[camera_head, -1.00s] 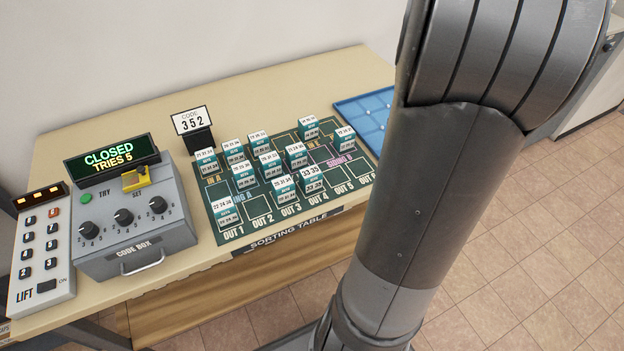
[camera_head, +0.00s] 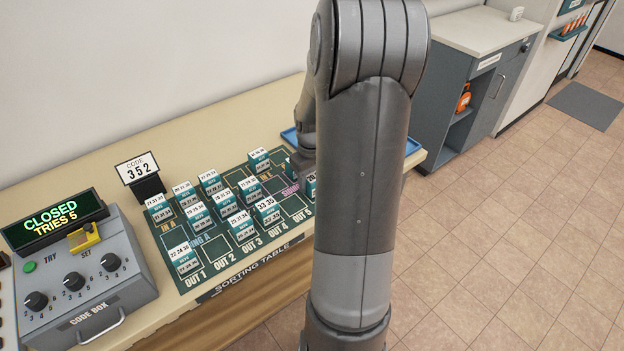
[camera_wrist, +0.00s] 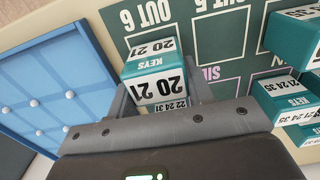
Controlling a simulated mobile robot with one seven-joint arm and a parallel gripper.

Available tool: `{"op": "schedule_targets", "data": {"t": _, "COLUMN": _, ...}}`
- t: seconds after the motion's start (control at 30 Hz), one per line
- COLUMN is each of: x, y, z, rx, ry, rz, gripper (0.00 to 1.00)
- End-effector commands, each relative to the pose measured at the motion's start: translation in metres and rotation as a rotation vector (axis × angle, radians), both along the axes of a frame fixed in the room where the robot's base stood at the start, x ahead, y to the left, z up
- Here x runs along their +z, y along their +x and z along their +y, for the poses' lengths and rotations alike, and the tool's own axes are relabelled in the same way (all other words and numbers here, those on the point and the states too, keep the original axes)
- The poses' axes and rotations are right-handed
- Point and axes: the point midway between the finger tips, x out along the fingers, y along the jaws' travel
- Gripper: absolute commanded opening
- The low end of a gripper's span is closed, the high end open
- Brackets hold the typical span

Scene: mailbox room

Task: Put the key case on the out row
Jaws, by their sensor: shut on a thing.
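My gripper (camera_wrist: 163,96) is shut on a teal and white key case (camera_wrist: 153,66) marked KEYS 20 21, seen in the wrist view between the fingers. In the head view a sliver of a case (camera_head: 310,187) shows beside my arm. The green sorting mat (camera_head: 203,256) has the out row along its front edge, labelled OUT 1 to OUT 6. My forearm hides the OUT 6 end in the head view.
Several other teal key cases stand on the mat, including one at OUT 1 (camera_head: 184,261) and one marked 33 35 (camera_head: 267,209). A blue tray (camera_wrist: 40,90) lies beside the mat. The code box (camera_head: 85,290) stands at the left. A grey cabinet (camera_head: 450,90) is beyond the table.

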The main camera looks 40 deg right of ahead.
Motion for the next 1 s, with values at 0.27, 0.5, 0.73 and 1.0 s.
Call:
{"op": "schedule_targets", "data": {"t": 0.27, "x": -0.002, "y": 0.000, "z": 0.000, "rx": 0.000, "ry": -0.001, "rz": -0.001, "gripper": 0.23}}
{"op": "schedule_targets", "data": {"t": 0.5, "x": -0.004, "y": 0.000, "z": 0.000, "rx": 0.000, "ry": -0.001, "rz": -0.002, "gripper": 0.58}}
{"op": "schedule_targets", "data": {"t": 0.73, "x": -0.004, "y": 0.000, "z": 0.000, "rx": 0.000, "ry": -0.001, "rz": -0.002, "gripper": 0.69}}
{"op": "schedule_targets", "data": {"t": 1.0, "x": 0.006, "y": 0.001, "z": -0.001, "rx": -0.001, "ry": -0.003, "rz": -0.003, "gripper": 0.69}}
